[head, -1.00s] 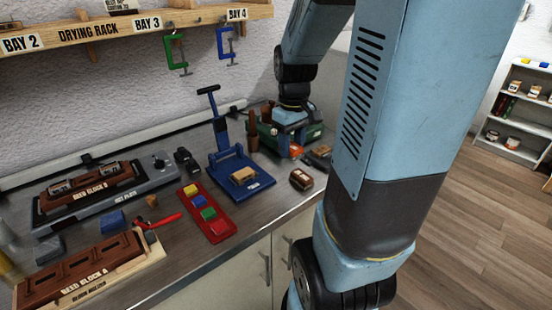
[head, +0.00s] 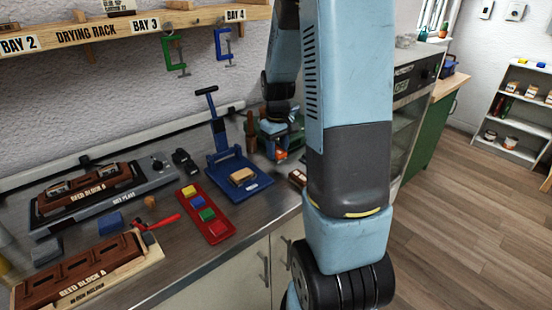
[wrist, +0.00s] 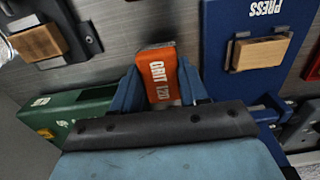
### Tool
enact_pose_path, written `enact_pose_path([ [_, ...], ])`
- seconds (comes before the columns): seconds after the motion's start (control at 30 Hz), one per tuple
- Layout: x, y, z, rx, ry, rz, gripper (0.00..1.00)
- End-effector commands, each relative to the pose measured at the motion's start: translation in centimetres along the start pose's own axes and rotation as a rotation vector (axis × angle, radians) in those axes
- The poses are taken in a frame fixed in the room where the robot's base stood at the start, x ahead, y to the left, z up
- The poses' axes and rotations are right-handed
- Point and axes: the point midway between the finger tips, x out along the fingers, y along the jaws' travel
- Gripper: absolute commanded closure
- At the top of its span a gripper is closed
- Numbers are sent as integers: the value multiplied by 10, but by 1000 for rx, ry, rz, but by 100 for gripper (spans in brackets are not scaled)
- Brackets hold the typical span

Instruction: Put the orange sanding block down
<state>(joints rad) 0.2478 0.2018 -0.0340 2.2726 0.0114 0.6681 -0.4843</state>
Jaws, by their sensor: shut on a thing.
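The orange sanding block (wrist: 158,75), marked "GRIT 120", is between the two blue fingers of my gripper (wrist: 160,82) in the wrist view. The fingers are shut on its sides. In the head view only a small orange patch of the block (head: 281,155) shows below my gripper (head: 280,148), at the back of the bench, right of the blue press. My arm hides much of this area. I cannot tell whether the block's underside touches the bench (wrist: 128,40).
The blue press (head: 222,160) carries a wooden block (head: 242,176). A green case (wrist: 70,115) lies close left of my gripper in the wrist view. Another wooden block (wrist: 40,43) sits far left there. A red tray (head: 214,232) holds several coloured blocks. Grey bench shows between press and wooden block.

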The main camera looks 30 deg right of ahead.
Motion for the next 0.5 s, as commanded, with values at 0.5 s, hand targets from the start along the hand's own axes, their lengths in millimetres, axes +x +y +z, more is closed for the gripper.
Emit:
enact_pose_path([
  [0.5,38,2,-5,1,0,0,81],
])
